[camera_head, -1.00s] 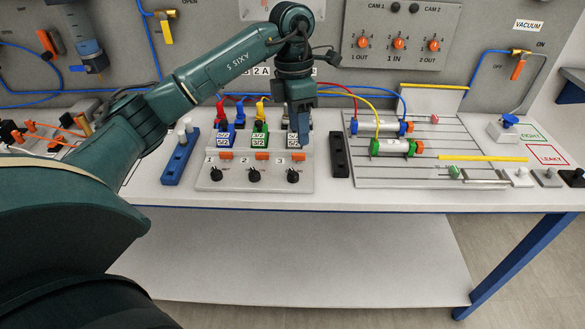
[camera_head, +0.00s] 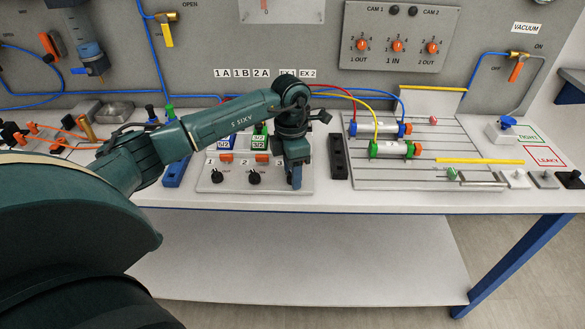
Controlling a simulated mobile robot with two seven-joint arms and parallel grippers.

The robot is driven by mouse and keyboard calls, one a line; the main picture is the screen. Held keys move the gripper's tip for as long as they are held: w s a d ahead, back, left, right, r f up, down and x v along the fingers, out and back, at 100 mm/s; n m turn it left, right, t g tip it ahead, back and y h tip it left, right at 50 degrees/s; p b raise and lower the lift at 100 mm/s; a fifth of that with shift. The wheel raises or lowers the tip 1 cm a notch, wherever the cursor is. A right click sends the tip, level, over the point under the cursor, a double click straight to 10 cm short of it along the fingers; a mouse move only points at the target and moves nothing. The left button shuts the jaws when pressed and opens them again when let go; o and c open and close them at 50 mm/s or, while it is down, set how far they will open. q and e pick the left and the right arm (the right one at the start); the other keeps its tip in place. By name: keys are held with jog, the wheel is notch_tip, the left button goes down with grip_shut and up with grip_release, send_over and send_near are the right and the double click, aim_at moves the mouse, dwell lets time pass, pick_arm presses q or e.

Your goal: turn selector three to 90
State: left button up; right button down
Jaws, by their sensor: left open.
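The valve panel (camera_head: 222,183) lies on the bench with a row of black selector knobs along its front. The knob of selector one (camera_head: 218,177) and the knob of selector two (camera_head: 254,178) are in plain view. The knob of selector three is hidden behind my left gripper (camera_head: 295,184), which points down over its place at the panel's right end. My left gripper is open. Whether its fingers are around or touching the knob cannot be told. My right gripper is not in view.
A black block (camera_head: 338,157) stands just right of the panel, and a blue rack (camera_head: 173,175) at its left. Cylinders (camera_head: 391,149) with yellow and blue tubes lie on a rail plate (camera_head: 440,140) to the right. The bench's front edge is close below the panel.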

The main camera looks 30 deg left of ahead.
pick_arm(q)
jog(key=c, duration=1)
jog(key=shift+o, duration=0.2)
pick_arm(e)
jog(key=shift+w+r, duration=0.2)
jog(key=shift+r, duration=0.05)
